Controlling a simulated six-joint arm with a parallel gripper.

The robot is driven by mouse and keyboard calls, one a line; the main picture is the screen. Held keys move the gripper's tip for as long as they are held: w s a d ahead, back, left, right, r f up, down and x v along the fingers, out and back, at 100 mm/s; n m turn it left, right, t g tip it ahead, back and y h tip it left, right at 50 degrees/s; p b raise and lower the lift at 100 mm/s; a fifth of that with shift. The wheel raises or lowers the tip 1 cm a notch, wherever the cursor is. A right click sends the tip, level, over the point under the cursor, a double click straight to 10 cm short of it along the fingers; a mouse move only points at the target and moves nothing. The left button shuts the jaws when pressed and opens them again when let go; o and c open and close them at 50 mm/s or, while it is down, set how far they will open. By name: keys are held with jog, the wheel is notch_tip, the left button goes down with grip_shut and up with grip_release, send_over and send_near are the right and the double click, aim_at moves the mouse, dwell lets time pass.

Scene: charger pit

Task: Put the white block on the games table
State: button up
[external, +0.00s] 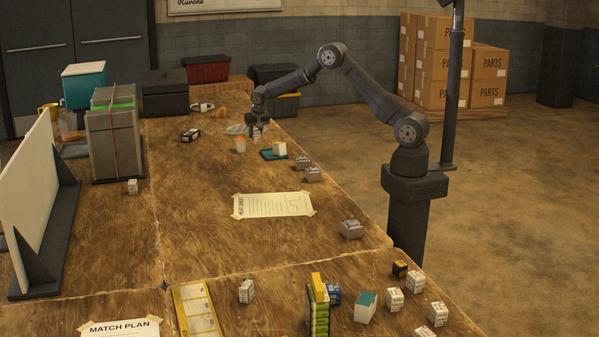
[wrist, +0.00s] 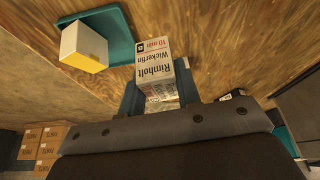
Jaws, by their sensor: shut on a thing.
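My gripper (external: 257,132) is over the far part of the wooden table (external: 200,220), pointing down. It is shut on a white printed box, which shows between the jaws in the wrist view (wrist: 154,70), with "Rimholt Wickerfin" lettering. The box is small and partly hidden by the gripper in the external view; I cannot tell whether it touches the table. A plain white block with a yellow side (external: 279,148) sits on a flat teal piece (external: 268,155), right of and nearer than my gripper. The wrist view shows this block (wrist: 84,46) at upper left. No label identifies a games table.
A tall grey box (external: 115,145) and a white upright panel (external: 38,195) line the left. A taped paper (external: 273,205) lies mid-table, with bare wood around it. Several small boxes crowd the near end.

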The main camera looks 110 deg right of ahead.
jog(key=shift+s+d+r, duration=0.15)
jog(key=shift+s+r, duration=0.15)
jog(key=shift+s, duration=0.25)
jog(key=w+a+n+t, duration=0.1)
jog(key=w+a+n, duration=0.1)
jog(key=w+a, duration=0.7)
jog(key=w+a+n+t+y, duration=0.1)
jog(key=w+a+n, duration=0.3)
jog(key=a, duration=0.8)
jog(key=w+a+n+t, duration=0.1)
jog(key=w+a, duration=0.7)
jog(key=a, duration=0.3)
jog(key=w+a+n+y, duration=0.2)
jog(key=a+n, duration=0.4)
jog(key=a, duration=2.6)
jog(key=n+y, duration=0.5)
jog(key=n, duration=0.8)
send_over(428, 308)
jog(key=s+d, duration=0.1)
jog(key=d, duration=0.1)
notch_tip(428, 308, down, 6)
jog(key=shift+s+a+f, duration=0.15)
jog(key=shift+f, duration=0.1)
jog(key=shift+s+a+f, duration=0.1)
jog(key=shift+a+f, duration=0.05)
jog(key=shift+f, duration=1.95)
